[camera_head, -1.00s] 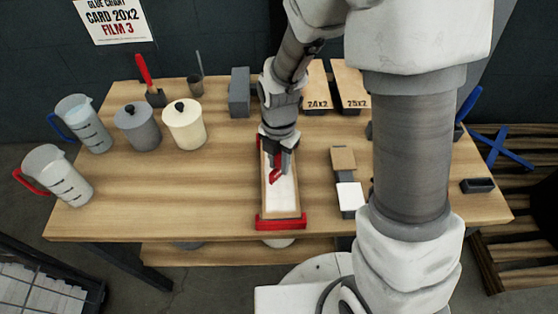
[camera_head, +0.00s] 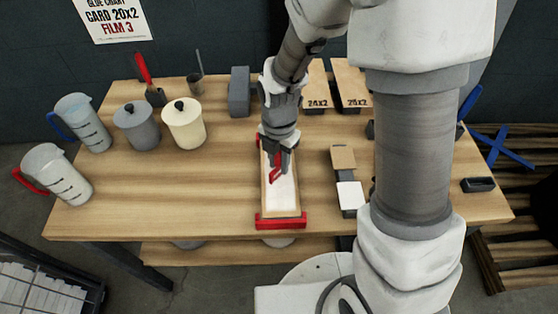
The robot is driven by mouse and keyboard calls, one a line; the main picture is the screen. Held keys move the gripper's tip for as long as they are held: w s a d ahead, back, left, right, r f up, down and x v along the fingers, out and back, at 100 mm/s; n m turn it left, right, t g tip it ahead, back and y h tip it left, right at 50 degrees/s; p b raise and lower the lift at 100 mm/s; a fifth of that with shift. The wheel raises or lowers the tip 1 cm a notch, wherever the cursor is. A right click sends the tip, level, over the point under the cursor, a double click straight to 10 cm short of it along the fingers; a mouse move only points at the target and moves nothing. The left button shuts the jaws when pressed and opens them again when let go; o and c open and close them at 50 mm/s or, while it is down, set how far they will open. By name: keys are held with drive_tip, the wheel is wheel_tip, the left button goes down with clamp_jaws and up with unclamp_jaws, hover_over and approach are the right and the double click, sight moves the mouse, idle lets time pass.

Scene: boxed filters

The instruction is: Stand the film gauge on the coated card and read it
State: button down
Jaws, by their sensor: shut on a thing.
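The coated card (camera_head: 284,202) is a long white-faced card with tan edges, lying lengthwise in a red-ended holder (camera_head: 281,220) on the wooden table. My gripper (camera_head: 277,165) is over the far half of the card, pointing down. It is shut on a small red piece, which I take to be the film gauge (camera_head: 275,175). The gauge is upright or slightly tilted at the card's surface; I cannot tell whether it touches. My fingers hide its upper part, and its markings are too small to read.
A grey pot (camera_head: 137,128), a cream pot (camera_head: 184,125) and two jugs (camera_head: 84,122) (camera_head: 56,175) stand at left. A grey block (camera_head: 239,92) is behind. Brown and white cards (camera_head: 350,197) lie right. A wall sign (camera_head: 114,17) reads "CARD 20x2 FILM 3".

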drive_tip(key=shift+r+p, duration=2.9)
drive_tip(key=shift+r, duration=0.6)
